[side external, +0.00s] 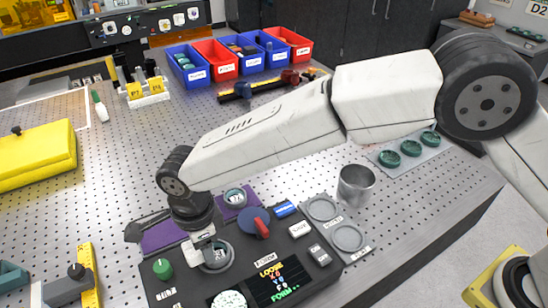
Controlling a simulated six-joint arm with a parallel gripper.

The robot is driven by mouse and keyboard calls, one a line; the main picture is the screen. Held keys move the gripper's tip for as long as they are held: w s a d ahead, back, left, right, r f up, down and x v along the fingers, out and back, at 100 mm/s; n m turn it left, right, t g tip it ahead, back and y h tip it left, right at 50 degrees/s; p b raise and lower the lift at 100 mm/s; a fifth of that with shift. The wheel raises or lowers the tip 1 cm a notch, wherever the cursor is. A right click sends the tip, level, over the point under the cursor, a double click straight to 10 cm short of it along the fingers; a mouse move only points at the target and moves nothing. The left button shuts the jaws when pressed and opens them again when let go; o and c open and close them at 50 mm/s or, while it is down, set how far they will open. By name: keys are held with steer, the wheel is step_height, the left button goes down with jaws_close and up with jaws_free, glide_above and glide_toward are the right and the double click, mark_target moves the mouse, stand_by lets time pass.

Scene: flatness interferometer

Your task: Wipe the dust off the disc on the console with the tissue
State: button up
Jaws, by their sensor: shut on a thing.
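My gripper (203,240) points down over the left part of the dark console (292,262). It is shut on a small whitish thing, which I take to be the tissue; the jaws hide much of it. Under it lies a round grey disc (221,259) in a ring on the console. The tissue is at or just above the disc; I cannot tell whether they touch. Dust on the disc is too small to make out.
The console has a green knob (162,268), a red-and-blue knob (255,222) and a lit display (277,280). A tray with two round recesses (347,238) and a metal cup (355,185) stand to the right. Blue and red bins (222,62) stand at the back.

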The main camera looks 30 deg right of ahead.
steer(key=shift+d+r, duration=0.1)
steer(key=shift+r, duration=3.9)
